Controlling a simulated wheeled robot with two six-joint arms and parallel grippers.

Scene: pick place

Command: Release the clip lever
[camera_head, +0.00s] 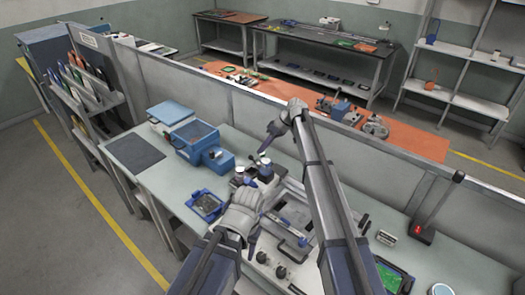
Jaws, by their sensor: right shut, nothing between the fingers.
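A light grey fixture (322,201) with a flat framed centre sits on the pale green bench, partly hidden by both my arms. Small black-and-white clamp-like parts (240,173) stand at its back left, and I cannot tell which is the clip lever. My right gripper (265,148) is shut and empty, pointing down above these parts at the end of my raised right arm. I cannot tell whether it touches one. My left gripper (262,212) is low over the fixture's left side. Its fingers are partly hidden, so its opening is unclear.
A blue box-shaped device (196,140) and a blue-framed tray (206,205) stand left of the fixture. A green-screened device (390,277) and a small box with a red light (424,234) are at right. A grey partition (185,85) runs behind the bench.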

